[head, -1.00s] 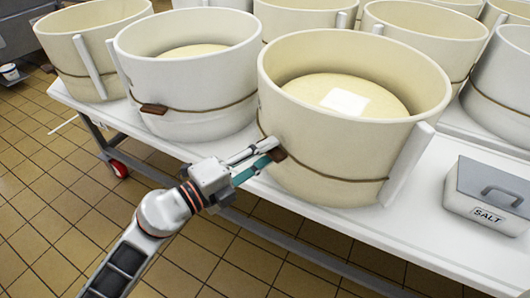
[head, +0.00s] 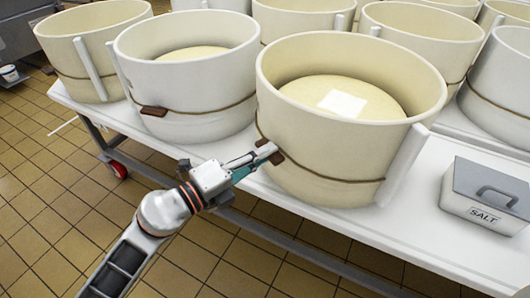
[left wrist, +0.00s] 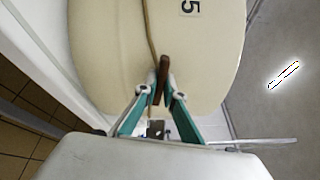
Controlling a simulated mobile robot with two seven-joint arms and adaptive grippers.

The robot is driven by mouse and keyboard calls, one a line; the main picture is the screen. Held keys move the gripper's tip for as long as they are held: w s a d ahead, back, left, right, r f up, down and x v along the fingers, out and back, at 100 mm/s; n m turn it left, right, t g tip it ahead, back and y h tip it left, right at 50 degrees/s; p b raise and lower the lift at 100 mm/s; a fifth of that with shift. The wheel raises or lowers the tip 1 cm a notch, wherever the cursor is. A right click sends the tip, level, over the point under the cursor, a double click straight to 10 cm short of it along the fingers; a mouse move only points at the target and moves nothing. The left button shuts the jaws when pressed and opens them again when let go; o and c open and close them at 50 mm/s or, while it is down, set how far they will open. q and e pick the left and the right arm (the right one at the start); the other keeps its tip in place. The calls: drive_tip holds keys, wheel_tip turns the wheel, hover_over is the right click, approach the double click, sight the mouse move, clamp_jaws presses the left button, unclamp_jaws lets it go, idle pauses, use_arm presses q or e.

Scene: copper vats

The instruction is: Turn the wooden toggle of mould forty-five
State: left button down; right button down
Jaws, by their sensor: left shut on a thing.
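The cream mould (head: 340,160) stands at the front of the white table, with a cord around it and a pale cheese with a white square inside. In the left wrist view, part of a number ending in 5 shows on its wall (left wrist: 200,60); the rest is out of frame. The brown wooden toggle (head: 277,157) sits on the cord at the mould's left front; it also shows in the left wrist view (left wrist: 162,78). My left gripper (head: 268,152) is shut on the toggle, with a fingertip on either side (left wrist: 162,92). My right gripper is out of view.
A white mould (head: 185,100) with its own toggle (head: 154,111) stands to the left, and several more moulds stand behind. A grey salt box (head: 490,195) is at the right. Table is bare in front of the mould; tiled floor lies below.

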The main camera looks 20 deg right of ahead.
use_arm(q)
drive_tip(key=m, duration=0.3)
drive_tip(key=shift+m, duration=0.3)
drive_tip(key=m, duration=0.3)
drive_tip(key=shift+m, duration=0.3)
drive_tip(key=m, duration=0.3)
drive_tip(key=shift+m, duration=0.3)
drive_tip(key=m, duration=0.3)
drive_tip(key=shift+f, duration=0.1)
drive_tip(key=shift+m, duration=0.8)
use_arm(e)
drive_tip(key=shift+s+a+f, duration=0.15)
use_arm(q)
drive_tip(key=shift+b, duration=0.3)
drive_tip(key=c, duration=2.1)
unclamp_jaws()
drive_tip(key=shift+c, duration=0.2)
